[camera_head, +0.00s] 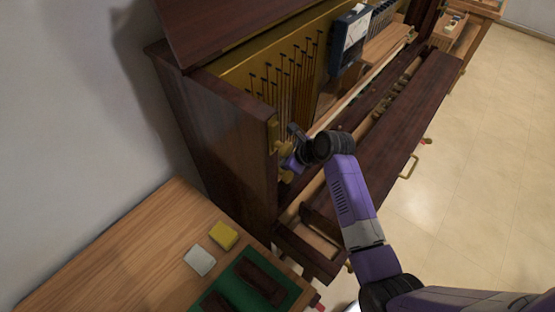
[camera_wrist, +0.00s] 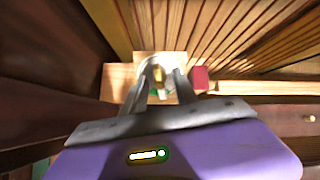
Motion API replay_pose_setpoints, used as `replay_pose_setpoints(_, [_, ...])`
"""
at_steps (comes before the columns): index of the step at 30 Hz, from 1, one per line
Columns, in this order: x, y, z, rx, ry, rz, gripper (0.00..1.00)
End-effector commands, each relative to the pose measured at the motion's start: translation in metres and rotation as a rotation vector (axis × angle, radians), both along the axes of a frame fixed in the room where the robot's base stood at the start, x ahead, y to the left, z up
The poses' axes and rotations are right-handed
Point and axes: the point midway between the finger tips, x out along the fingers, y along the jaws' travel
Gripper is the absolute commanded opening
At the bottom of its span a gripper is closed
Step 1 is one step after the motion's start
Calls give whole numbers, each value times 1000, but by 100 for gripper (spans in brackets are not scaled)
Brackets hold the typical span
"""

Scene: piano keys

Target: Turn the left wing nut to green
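The left wing nut (camera_wrist: 158,76) is a small brass piece on a pale round plate (camera_wrist: 147,65) in the wrist view. A green patch (camera_wrist: 153,97) shows just below it, and a red block (camera_wrist: 201,77) is to its right. My gripper (camera_wrist: 162,80) points at the nut, with one finger on each side. The fingers stand apart, and I see no clear contact with the nut. In the head view, my gripper (camera_head: 290,162) is inside the left end of the opened piano, and my wrist hides the nut.
The piano's dark side panel (camera_head: 225,145) stands close left of my gripper. Pins and strings (camera_head: 285,80) are behind it, and a blue meter (camera_head: 349,38) is to the right. A wooden table (camera_head: 130,250) in front holds yellow and white blocks and a green tray.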

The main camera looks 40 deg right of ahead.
Motion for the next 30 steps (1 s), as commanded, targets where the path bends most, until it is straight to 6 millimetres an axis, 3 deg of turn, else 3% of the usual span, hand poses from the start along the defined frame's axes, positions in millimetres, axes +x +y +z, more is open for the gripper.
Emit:
replay_pose_setpoints(27, [-5, -1, 5, 1, 0, 1, 35])
replay_pose_setpoints(30, [-5, -1, 5, 1, 0, 1, 15])
